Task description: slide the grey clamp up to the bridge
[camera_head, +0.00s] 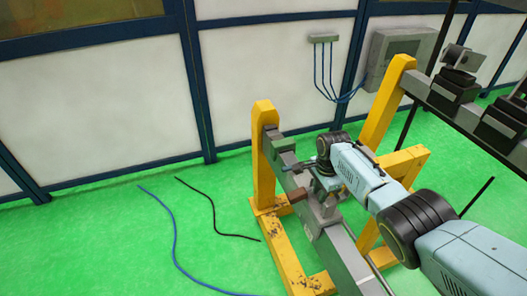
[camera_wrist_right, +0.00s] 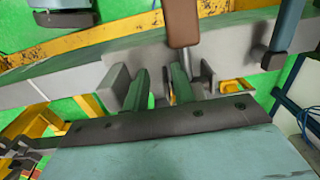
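My right gripper (camera_head: 322,184) is at the lower grey beam (camera_head: 340,250), reaching in from the right. In the right wrist view, its two green-grey fingers (camera_wrist_right: 160,85) stand apart with a gap between them. Grey clamp plates (camera_wrist_right: 114,88) stand just outside the fingers on the beam. A brown handle (camera_wrist_right: 182,22) rises beyond the right finger; it also shows in the head view (camera_head: 297,195). My wrist partly hides the clamp in the head view, and I cannot tell contact. I cannot identify the bridge for certain. My left gripper is out of view.
Yellow stands (camera_head: 263,150) carry the beam. A second, higher beam (camera_head: 470,113) with black blocks (camera_head: 455,88) stands at the right. A blue cable (camera_head: 172,235) and a black cable (camera_head: 212,205) lie on the green floor. The left floor is mostly clear.

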